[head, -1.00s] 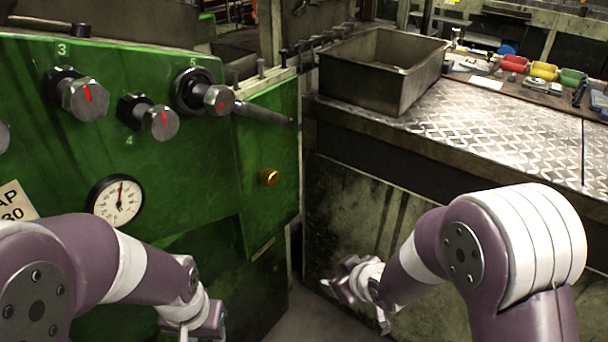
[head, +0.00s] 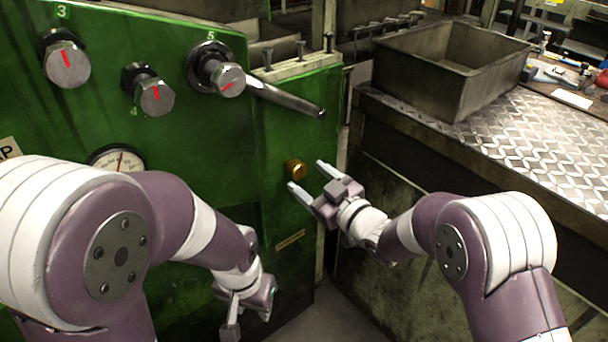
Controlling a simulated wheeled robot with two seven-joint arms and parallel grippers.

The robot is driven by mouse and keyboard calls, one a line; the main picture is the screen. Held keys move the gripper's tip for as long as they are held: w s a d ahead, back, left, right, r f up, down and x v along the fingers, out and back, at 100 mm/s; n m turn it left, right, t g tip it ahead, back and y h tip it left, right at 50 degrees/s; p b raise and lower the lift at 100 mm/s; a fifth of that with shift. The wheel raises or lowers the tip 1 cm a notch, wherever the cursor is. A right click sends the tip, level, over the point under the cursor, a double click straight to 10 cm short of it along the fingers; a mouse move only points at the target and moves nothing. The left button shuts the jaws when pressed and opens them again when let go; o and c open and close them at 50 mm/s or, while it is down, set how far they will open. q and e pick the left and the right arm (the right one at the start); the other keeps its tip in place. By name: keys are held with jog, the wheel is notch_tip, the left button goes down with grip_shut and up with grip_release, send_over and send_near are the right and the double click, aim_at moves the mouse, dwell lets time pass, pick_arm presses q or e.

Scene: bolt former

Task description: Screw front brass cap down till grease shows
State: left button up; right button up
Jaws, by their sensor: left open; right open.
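The brass cap (head: 296,170) sticks out from the green machine's narrow front panel, low and right of the lever. My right gripper (head: 308,178) is open, its two fingers pointing at the cap. One fingertip shows just below the cap and the other to its right. Whether either finger touches the cap I cannot tell. No grease can be made out on the cap. My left gripper (head: 240,318) hangs low in front of the green machine, well below the cap and away from it, pointing down.
The green machine (head: 215,130) carries several knobs with red marks, a dial gauge (head: 118,158) partly behind my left arm, and a long lever (head: 285,98) above the cap. A metal bin (head: 440,85) stands on the tread-plate bench (head: 500,140) at right. A gap separates machine and bench.

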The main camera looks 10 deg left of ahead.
jog(key=shift+x, duration=1.45)
jog(key=c, duration=1.1)
jog(key=shift+o, duration=0.2)
jog(key=m+p, duration=0.2)
jog(key=m, duration=0.1)
jog(key=shift+r, duration=0.15)
jog(key=m+p, duration=0.3)
jog(key=m, duration=0.2)
jog(key=shift+w+d+m, duration=0.1)
jog(key=shift+d+m, duration=0.05)
jog(key=shift+m, duration=0.15)
jog(key=m+p, duration=0.3)
jog(key=m, duration=0.2)
jog(key=shift+w, duration=0.1)
jog(key=shift+f+m+p, duration=0.15)
jog(key=shift+m+p, duration=0.15)
jog(key=shift+m, duration=0.45)
jog(key=shift+f+m+p, duration=0.15)
jog(key=shift+m+p, duration=0.1)
jog(key=shift+m, duration=0.5)
